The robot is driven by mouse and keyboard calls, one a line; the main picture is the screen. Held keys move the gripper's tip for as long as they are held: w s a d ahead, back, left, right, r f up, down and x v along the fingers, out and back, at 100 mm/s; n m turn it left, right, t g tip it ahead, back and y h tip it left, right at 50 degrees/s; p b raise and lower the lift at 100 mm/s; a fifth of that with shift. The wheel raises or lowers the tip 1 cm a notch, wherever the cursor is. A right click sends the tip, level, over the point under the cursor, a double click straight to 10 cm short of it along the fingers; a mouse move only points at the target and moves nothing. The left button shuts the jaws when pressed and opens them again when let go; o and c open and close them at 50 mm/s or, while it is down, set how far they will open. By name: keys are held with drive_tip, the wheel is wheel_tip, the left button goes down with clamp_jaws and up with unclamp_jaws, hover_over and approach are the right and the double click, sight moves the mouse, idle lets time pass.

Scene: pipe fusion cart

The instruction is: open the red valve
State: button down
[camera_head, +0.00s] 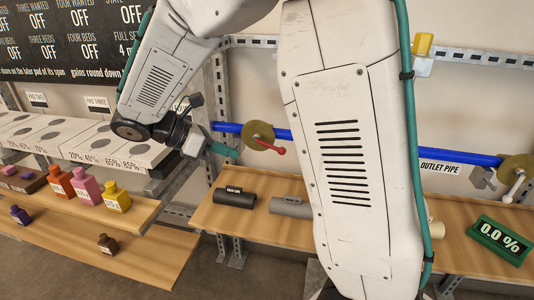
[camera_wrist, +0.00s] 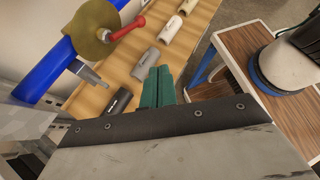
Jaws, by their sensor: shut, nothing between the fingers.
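The red valve lever (camera_head: 268,146) sticks out from a brass disc (camera_head: 260,134) on the blue pipe (camera_head: 228,127). In the head view it points right and slightly down. In the wrist view the red lever (camera_wrist: 126,28) points up and right from the disc (camera_wrist: 93,28), up and left of my fingertips. My gripper (camera_head: 224,150) has teal fingers and is left of the disc in the head view. The fingers (camera_wrist: 157,84) are together and empty, and no contact with the lever shows. My arm hides the middle of the pipe.
A wooden shelf (camera_head: 262,225) below the pipe holds a black cylinder (camera_head: 235,197) and a grey one (camera_head: 291,207). A second valve with a pale lever (camera_head: 515,184) and a green 0.0 % display (camera_head: 502,241) are at right. Coloured bottles (camera_head: 87,187) stand at left.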

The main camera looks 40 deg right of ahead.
drive_tip(key=w+f+n+h, duration=0.1)
drive_tip(key=w, duration=0.1)
approach(283, 151)
drive_tip(key=d+f, duration=0.4)
drive_tip(key=f, duration=0.1)
drive_tip(key=shift+s+n, duration=0.3)
drive_tip(key=shift+s, duration=0.2)
drive_tip(key=shift+d+r, duration=0.1)
drive_tip(key=shift+s+d+r+n+g+h, duration=0.1)
drive_tip(key=shift+r+n+g+h, duration=0.15)
drive_tip(key=shift+h, duration=0.2)
drive_tip(key=shift+r+n+g+h, duration=0.1)
drive_tip(key=shift+n+g+h, duration=0.05)
drive_tip(key=shift+g+h, duration=0.25)
drive_tip(key=shift+r, duration=0.35)
